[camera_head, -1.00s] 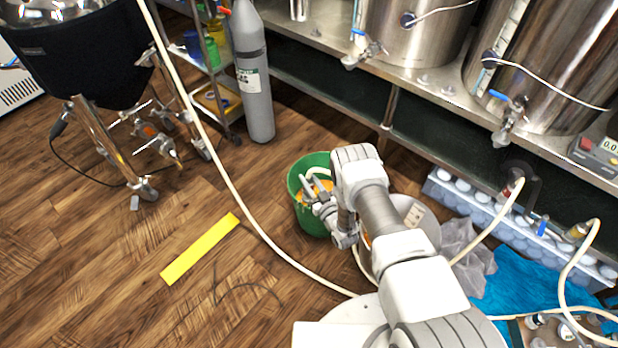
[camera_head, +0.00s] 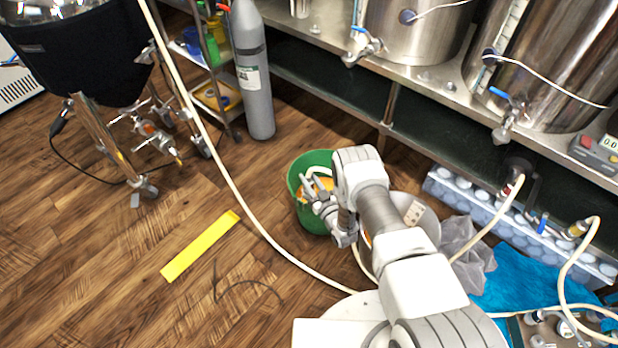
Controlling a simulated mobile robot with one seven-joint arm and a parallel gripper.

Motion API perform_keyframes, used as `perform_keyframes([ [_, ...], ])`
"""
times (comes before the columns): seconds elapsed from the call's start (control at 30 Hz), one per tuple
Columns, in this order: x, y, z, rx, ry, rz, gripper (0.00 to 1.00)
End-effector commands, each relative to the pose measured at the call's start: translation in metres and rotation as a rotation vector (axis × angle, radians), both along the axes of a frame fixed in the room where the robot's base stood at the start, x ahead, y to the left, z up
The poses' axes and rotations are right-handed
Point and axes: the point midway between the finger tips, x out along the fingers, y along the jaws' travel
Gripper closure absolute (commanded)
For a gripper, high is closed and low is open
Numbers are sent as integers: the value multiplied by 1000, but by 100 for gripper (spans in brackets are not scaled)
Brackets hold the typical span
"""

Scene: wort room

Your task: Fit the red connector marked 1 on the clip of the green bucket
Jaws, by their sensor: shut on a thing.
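The green bucket (camera_head: 303,215) stands on the wooden floor in the middle of the view, with something orange inside. My gripper (camera_head: 312,190) is over its opening, shut on what looks like the end of a cream hose (camera_head: 358,258). My fingers and wrist hide the held part, so I cannot see its colour or mark. The bucket's clip cannot be made out, nor whether the held part touches it. A small red piece (camera_head: 505,193) shows on another hose at the right, below the steel shelf; no mark on it is readable.
A white bucket (camera_head: 428,222) stands right behind my forearm. A long cream hose (camera_head: 236,195) crosses the floor left of the green bucket. A grey gas cylinder (camera_head: 252,80) and steel shelf (camera_head: 425,85) stand behind.

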Motion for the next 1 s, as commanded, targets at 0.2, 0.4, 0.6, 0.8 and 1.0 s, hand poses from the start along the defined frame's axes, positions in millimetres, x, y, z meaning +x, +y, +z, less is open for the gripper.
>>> perform_keyframes([
  [0.2,0,0,-4,1,-2,0,100],
  [0.4,0,0,-8,0,-1,0,100],
  [0.6,0,0,-12,1,-2,0,100],
  [0.8,0,0,-16,0,0,0,100],
  [1.0,0,0,-17,0,0,0,43],
])
